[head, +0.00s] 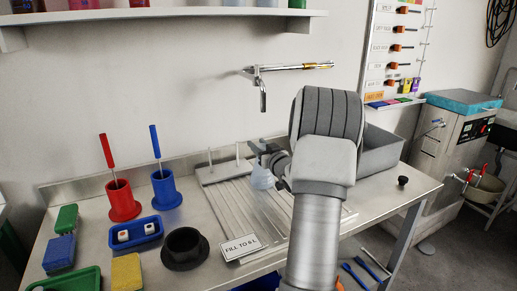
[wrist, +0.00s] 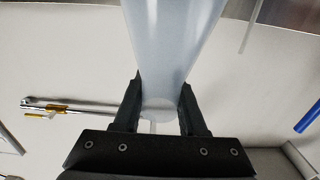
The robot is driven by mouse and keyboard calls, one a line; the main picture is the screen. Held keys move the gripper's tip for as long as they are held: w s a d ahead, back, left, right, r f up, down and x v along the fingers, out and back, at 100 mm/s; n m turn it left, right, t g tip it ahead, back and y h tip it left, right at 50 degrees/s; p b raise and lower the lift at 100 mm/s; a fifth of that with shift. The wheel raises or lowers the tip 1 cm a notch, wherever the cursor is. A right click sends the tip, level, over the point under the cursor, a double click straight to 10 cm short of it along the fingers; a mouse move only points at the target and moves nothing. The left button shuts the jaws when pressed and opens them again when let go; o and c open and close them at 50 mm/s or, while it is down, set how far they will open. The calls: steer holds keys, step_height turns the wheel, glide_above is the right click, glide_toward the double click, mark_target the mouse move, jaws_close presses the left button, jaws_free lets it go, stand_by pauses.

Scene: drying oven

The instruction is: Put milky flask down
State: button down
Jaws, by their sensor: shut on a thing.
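The milky flask (head: 262,179) is a pale, cloudy, translucent vessel. It is small in the head view, above the ribbed drainboard (head: 226,190), partly hidden by my arm. My gripper (head: 268,158) is shut on it. In the wrist view my gripper (wrist: 160,105) has a dark finger on either side of the flask's narrow part, and the flask (wrist: 172,45) widens toward the top edge of the picture. I cannot tell whether the flask's base touches the drainboard.
White pegs (head: 237,152) stand at the drainboard's back. A grey sink basin (head: 380,150) is behind my arm, a tap (head: 263,90) on the wall above. Left stand red (head: 122,200) and blue (head: 166,190) brush holders, a black holder (head: 185,248), and a "FILL TO 6 L" sign (head: 240,247) in front.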

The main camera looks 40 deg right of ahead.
steer(key=shift+f, duration=0.2)
steer(key=shift+c, duration=2.3)
jaws_free()
steer(key=shift+r, duration=0.1)
steer(key=shift+r, duration=0.15)
steer(key=p+v, duration=0.1)
steer(key=v, duration=1.1)
